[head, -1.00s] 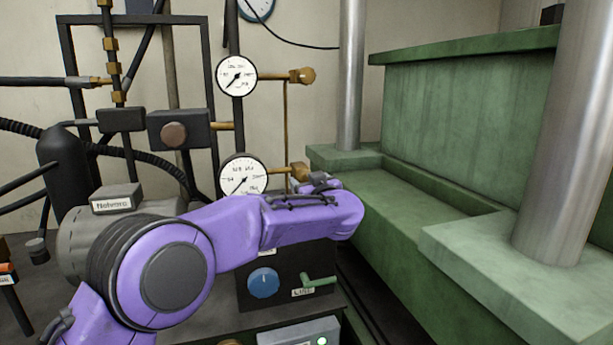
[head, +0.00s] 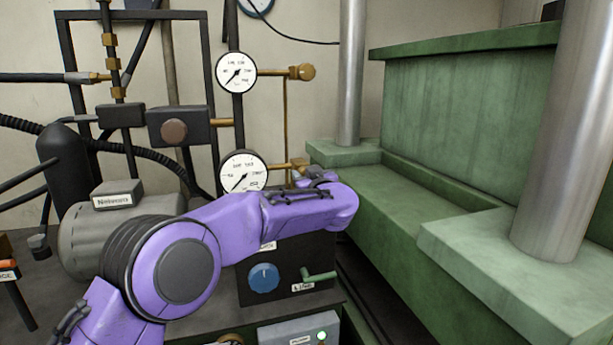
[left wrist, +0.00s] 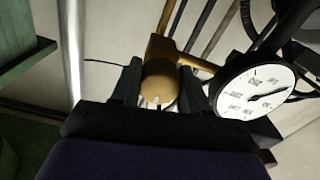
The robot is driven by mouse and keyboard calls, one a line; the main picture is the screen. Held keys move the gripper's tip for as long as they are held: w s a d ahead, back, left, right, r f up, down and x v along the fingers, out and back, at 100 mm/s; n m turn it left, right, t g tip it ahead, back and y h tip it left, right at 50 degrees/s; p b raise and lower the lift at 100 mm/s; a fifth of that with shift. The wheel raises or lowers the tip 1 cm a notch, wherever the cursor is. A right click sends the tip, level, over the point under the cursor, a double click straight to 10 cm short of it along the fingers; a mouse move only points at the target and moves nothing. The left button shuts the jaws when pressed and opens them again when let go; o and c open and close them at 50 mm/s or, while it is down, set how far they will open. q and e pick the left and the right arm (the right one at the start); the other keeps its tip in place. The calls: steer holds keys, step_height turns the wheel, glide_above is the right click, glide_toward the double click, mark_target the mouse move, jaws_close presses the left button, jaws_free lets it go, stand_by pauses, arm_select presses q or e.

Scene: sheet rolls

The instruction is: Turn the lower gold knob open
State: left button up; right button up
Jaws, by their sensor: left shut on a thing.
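The lower gold knob (head: 299,164) sits on a brass stem to the right of the lower white gauge (head: 243,172). In the head view my purple left arm and wrist hide much of it. In the left wrist view the gold knob (left wrist: 160,82) lies between the two dark fingers of my left gripper (left wrist: 158,92), which are shut on it. In the head view only the back of the left gripper (head: 318,179) shows, just below the knob. My right gripper is not in view.
An upper gold knob (head: 302,72) sits beside the upper gauge (head: 236,72). A green press (head: 465,115) with steel columns (head: 351,80) stands close on the right. Below my arm are a blue dial (head: 264,277) and a green lever (head: 318,276).

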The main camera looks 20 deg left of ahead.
arm_select(q)
steer(key=shift+f, duration=0.1)
steer(key=n, duration=0.8)
steer(key=shift+f, duration=0.15)
steer(key=n+b, duration=0.2)
steer(key=n, duration=0.3)
steer(key=shift+d, duration=0.1)
steer(key=n+b, duration=0.2)
steer(key=n, duration=0.1)
steer(key=shift+n, duration=0.7)
steer(key=shift+r+b, duration=0.25)
steer(key=shift+b, duration=0.05)
steer(key=o, duration=1.1)
steer(key=shift+w, duration=0.1)
steer(key=shift+c, duration=0.2)
